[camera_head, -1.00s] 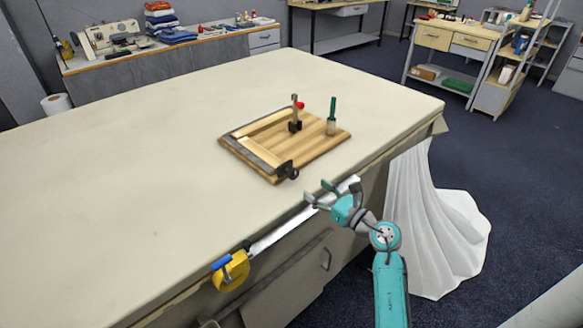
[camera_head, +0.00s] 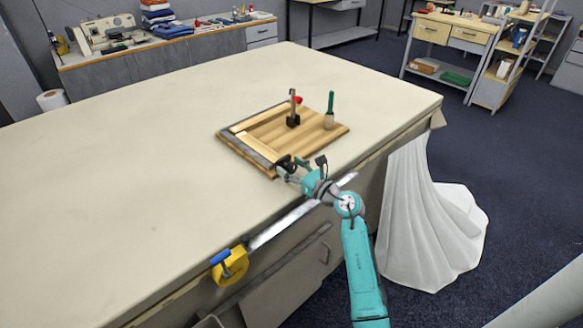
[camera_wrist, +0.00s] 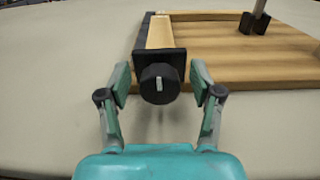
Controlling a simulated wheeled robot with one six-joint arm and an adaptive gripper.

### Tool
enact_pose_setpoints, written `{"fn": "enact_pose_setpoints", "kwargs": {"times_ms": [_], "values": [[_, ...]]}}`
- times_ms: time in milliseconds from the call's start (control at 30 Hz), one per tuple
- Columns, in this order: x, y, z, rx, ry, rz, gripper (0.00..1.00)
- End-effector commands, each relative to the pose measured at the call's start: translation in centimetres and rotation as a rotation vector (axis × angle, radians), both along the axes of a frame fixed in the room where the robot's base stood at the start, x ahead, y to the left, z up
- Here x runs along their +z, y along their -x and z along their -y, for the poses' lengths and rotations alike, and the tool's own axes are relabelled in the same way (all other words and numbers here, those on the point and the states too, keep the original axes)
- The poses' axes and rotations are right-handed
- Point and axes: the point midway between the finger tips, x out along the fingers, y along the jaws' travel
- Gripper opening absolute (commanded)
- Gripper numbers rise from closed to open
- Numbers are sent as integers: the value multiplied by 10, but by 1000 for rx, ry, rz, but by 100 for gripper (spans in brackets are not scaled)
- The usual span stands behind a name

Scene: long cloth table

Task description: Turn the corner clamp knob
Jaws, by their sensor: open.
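The corner clamp knob (camera_wrist: 159,84) is round and black with a pale mark on its face. In the wrist view it sits between the two open fingers of my gripper (camera_wrist: 160,86), with a gap on each side. The knob is at the near corner of the dark corner clamp (camera_wrist: 141,42), which lies along the edge of a wooden board (camera_head: 308,146). In the head view my gripper (camera_head: 286,170) is at that corner and largely hides the knob. Pale wood strips (camera_wrist: 160,33) lie inside the clamp.
An upright toggle clamp with a red tip (camera_head: 293,108) and a green-handled tool (camera_head: 330,112) stand on the board. The cloth table (camera_head: 150,170) is clear to the left.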

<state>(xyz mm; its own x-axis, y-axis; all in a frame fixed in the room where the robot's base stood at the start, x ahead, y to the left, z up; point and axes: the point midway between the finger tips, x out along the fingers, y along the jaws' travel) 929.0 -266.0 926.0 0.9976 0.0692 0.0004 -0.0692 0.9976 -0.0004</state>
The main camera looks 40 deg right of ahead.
Motion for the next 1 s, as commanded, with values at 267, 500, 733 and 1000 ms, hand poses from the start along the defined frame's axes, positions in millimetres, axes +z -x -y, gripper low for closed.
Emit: {"fn": "enact_pose_setpoints", "kwargs": {"times_ms": [267, 500, 733, 1000], "values": [[0, 0, 0, 0, 0, 0, 45], [0, 0, 0, 1, 0, 0, 6], [0, 0, 0, 1, -33, -2, 5], [0, 0, 1, 0, -184, -14, 5]]}}
